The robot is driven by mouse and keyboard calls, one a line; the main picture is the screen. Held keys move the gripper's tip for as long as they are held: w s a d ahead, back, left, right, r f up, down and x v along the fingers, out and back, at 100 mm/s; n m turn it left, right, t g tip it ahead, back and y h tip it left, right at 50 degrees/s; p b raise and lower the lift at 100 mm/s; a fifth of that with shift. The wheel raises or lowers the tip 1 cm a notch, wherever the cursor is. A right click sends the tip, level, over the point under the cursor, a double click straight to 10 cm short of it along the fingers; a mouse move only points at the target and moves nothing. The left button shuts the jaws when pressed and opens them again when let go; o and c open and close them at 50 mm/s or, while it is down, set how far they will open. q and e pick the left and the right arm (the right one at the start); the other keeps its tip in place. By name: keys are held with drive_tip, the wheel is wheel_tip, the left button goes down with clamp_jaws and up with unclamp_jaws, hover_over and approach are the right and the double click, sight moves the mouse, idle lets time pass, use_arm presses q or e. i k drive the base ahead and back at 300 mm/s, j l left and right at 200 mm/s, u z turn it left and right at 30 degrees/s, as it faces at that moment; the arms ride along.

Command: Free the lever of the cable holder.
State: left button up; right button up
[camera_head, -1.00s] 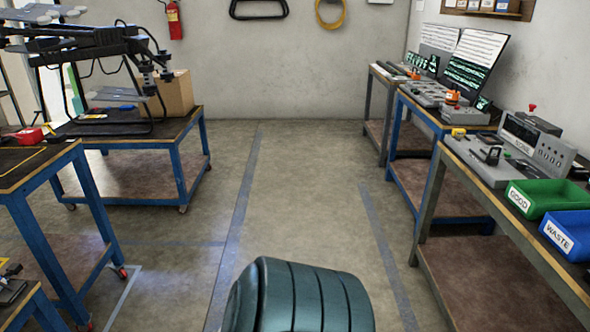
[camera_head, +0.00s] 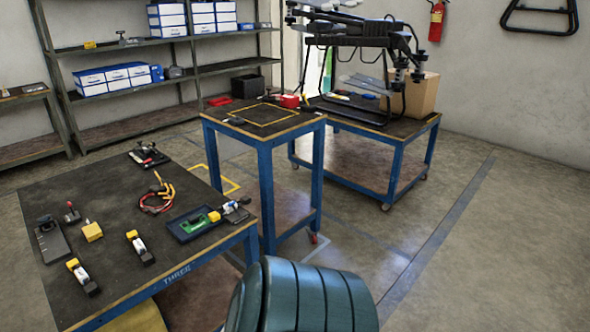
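I cannot tell for sure which thing is the cable holder, and its lever is too small to make out. On the near left table, marked THREE (camera_head: 120,212), a red and yellow cable bundle (camera_head: 158,196) lies near the middle. A small device with a red knob (camera_head: 72,213) stands to its left, beside a black plate with a raised part (camera_head: 50,241). A dark blue tray with a green board (camera_head: 196,222) lies at the right edge, with a small grey and yellow device (camera_head: 237,210) next to it. Neither of my grippers is in view.
A yellow block (camera_head: 92,231) and small white and yellow parts (camera_head: 139,246) also lie on that table. The floor at right is clear.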

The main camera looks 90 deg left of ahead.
sight(231, 204)
drive_tip(key=u, duration=3.25)
drive_tip(key=i+l+u, duration=0.65)
drive_tip(key=l, duration=0.35)
drive_tip(key=i+l+u, duration=0.45)
drive_tip(key=l, duration=0.4)
